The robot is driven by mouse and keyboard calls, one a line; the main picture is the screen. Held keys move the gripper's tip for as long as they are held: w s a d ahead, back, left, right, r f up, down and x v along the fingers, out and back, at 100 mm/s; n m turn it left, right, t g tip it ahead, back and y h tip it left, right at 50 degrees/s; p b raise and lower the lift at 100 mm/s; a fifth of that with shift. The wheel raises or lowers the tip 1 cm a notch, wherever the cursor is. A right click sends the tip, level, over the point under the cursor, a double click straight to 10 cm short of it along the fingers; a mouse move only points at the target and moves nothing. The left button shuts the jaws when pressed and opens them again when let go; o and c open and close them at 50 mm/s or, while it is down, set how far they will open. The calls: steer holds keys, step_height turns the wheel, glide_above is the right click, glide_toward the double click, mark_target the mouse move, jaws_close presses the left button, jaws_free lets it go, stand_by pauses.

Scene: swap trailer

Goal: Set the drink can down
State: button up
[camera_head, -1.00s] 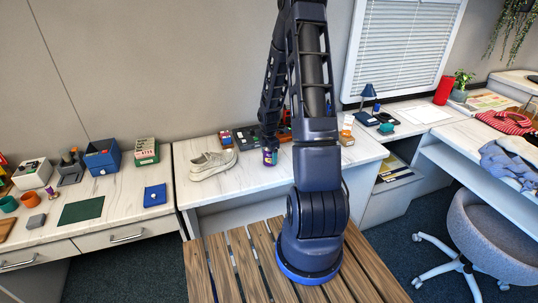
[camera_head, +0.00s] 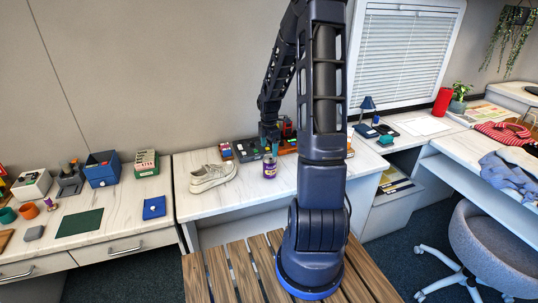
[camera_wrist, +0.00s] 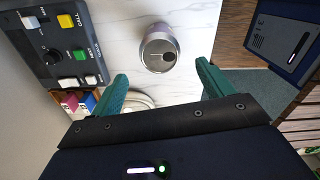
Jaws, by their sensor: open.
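The drink can (camera_head: 269,169) is purple and stands upright on the white marble-look counter (camera_head: 240,195), to the right of a pale shoe. In the wrist view its silver top (camera_wrist: 160,53) faces the camera, just ahead of my fingertips. My gripper (camera_head: 269,142) is just above the can in the head view. In the wrist view the two green fingers of my gripper (camera_wrist: 160,80) are spread wide, with nothing between them. The can looks clear of both fingers.
A pale shoe (camera_head: 212,177) sits left of the can. A dark control box with coloured buttons (camera_wrist: 62,40) lies close by, and a dark blue box (camera_wrist: 285,35) shows at the right. The counter's front edge is close to the can.

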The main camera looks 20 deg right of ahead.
steer(key=shift+r, duration=0.6)
steer(key=s+a+r+m+t+h, duration=0.1)
steer(key=s+a+r+m, duration=0.1)
steer(key=s+r+m, duration=0.6)
steer(key=s+a+r+m+t, duration=0.15)
steer(key=s+r, duration=0.25)
steer(key=r, duration=0.7)
steer(key=s+a+r+m, duration=0.1)
steer(key=s+r+m, duration=0.1)
steer(key=s, duration=0.4)
steer(key=s+a+r+m+t, duration=0.1)
steer(key=s+r+m, duration=0.2)
steer(key=s+m, duration=0.2)
steer(key=s+a+r+m+t+y, duration=0.1)
steer(key=s+r+m, duration=0.2)
steer(key=s, duration=0.4)
steer(key=shift+r+m, duration=0.25)
steer(key=shift+m, duration=0.1)
steer(key=shift+a, duration=0.1)
